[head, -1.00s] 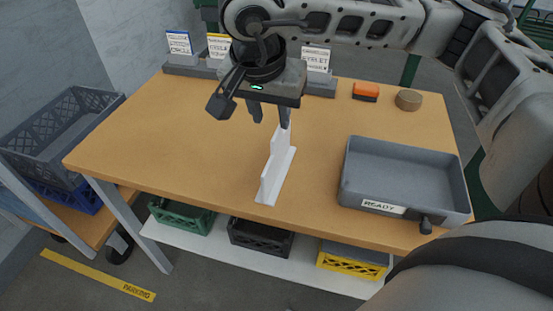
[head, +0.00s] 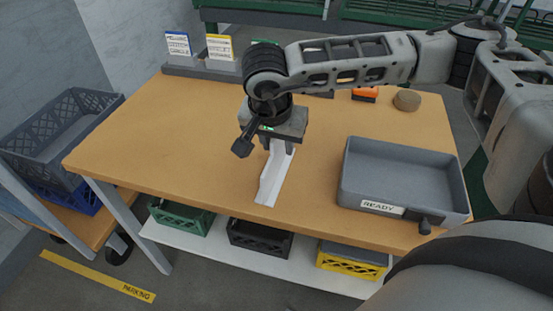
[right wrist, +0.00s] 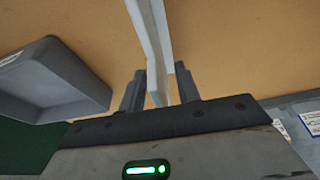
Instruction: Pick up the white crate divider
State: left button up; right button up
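The white crate divider (head: 269,188) stands on the orange-brown tabletop near the front middle, its long thin wall running away from me. My right gripper (head: 277,146) is lowered over its far end. In the right wrist view the divider (right wrist: 155,50) passes between the two fingers of the right gripper (right wrist: 159,72). There is a gap between divider and fingers, so the gripper is open around it. The gripper's body hides the divider's far end in the head view. My left gripper is not in view.
A grey tray labelled READY (head: 405,172) stands to the right of the divider. An orange block (head: 365,95) and a round brown piece (head: 407,100) lie at the back right. Label cards (head: 220,47) stand along the back. The table's left part is clear.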

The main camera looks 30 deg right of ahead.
grip_shut()
jog(key=shift+r, duration=0.1)
